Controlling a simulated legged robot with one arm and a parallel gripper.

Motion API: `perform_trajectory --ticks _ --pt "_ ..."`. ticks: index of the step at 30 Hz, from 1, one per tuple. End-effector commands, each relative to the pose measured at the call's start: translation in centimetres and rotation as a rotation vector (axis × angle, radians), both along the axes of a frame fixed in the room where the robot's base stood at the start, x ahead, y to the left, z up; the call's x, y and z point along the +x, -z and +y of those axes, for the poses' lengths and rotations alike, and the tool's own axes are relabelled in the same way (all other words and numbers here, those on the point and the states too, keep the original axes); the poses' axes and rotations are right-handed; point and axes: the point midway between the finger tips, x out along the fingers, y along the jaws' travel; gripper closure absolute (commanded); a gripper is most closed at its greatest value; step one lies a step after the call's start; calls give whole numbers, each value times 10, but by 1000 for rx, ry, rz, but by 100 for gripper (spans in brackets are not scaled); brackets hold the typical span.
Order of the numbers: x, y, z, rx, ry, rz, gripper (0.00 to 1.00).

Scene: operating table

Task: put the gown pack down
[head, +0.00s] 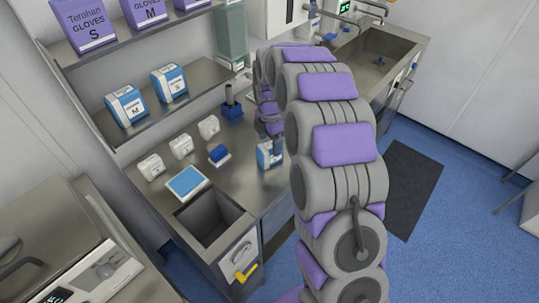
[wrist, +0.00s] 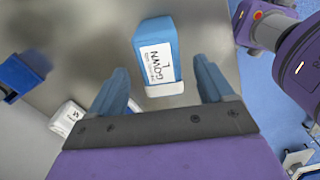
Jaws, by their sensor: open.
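The gown pack (wrist: 157,55) is a blue and white pack with a label reading GOWN L. It stands on the steel counter (head: 245,178), close to its front edge. In the head view the pack (head: 266,155) shows partly, beside my arm and below my gripper (head: 277,143). In the wrist view my gripper (wrist: 161,78) is open, its two blue fingers spread on either side of the pack's near end. Gaps show between the fingers and the pack, so nothing is gripped.
Several white packs (head: 181,148) stand along the counter's back. A blue block (head: 219,154), a blue tray (head: 186,181) and a dark blue holder (head: 231,103) are also there. An open bin (head: 208,218) is sunk at the near end. Shelves with glove boxes (head: 90,22) hang above.

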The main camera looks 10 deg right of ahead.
Motion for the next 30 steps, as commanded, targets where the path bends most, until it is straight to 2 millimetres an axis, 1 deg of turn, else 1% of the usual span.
perform_trajectory --ticks 1,3,6,13,14,30 --pt "0 12 0 -1 0 2 19" --pt "0 22 0 -1 0 3 19" --pt "-1 32 1 0 0 4 19" --pt "0 33 1 0 0 2 19" --pt "0 33 1 -1 0 2 21" --pt "0 33 1 0 0 1 73"
